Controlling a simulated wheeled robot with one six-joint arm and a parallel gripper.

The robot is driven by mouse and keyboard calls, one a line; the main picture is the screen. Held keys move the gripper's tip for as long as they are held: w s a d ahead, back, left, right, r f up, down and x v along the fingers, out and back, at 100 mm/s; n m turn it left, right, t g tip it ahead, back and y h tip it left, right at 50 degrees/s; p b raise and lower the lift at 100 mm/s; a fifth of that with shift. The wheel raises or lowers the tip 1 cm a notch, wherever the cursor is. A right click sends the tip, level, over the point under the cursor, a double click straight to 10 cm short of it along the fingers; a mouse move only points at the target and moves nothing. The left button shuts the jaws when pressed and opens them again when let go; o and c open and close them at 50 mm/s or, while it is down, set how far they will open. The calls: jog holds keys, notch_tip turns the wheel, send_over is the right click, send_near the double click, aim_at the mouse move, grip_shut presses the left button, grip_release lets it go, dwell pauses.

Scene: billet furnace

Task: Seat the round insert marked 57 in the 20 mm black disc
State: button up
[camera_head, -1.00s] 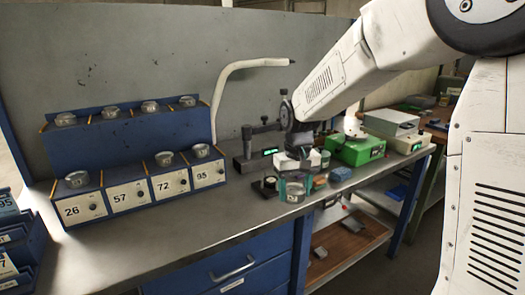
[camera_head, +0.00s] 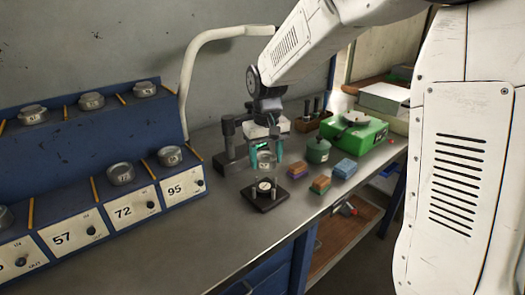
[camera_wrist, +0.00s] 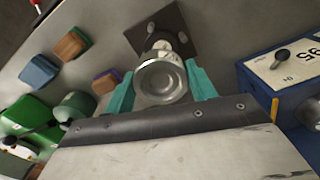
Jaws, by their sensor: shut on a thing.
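My gripper (camera_head: 266,158) has teal fingers, which show on both sides of a round metal insert (camera_wrist: 160,78) in the wrist view. It is shut on this insert, which also shows between the fingers in the head view (camera_head: 266,161). I cannot read a number on it. A dark square base (camera_head: 265,196) with a small round dial-like piece (camera_head: 264,186) on top stands on the bench just below the gripper. In the wrist view the base (camera_wrist: 178,22) lies beyond the insert, which partly covers the round piece. The insert looks held above the base, apart from it.
A blue rack (camera_head: 100,215) with labels 57, 72 and 95 and several round metal inserts stands left; the spot above 57 is bare. A dark stand (camera_head: 230,150) is behind the gripper. A green pot (camera_head: 318,151), coloured blocks (camera_head: 344,168) and green machine (camera_head: 354,138) are right.

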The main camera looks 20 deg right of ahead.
jog(key=shift+a+f, duration=0.2)
jog(key=shift+f, duration=2.45)
jog(key=shift+s+f, duration=0.1)
jog(key=shift+f, duration=0.35)
grip_shut()
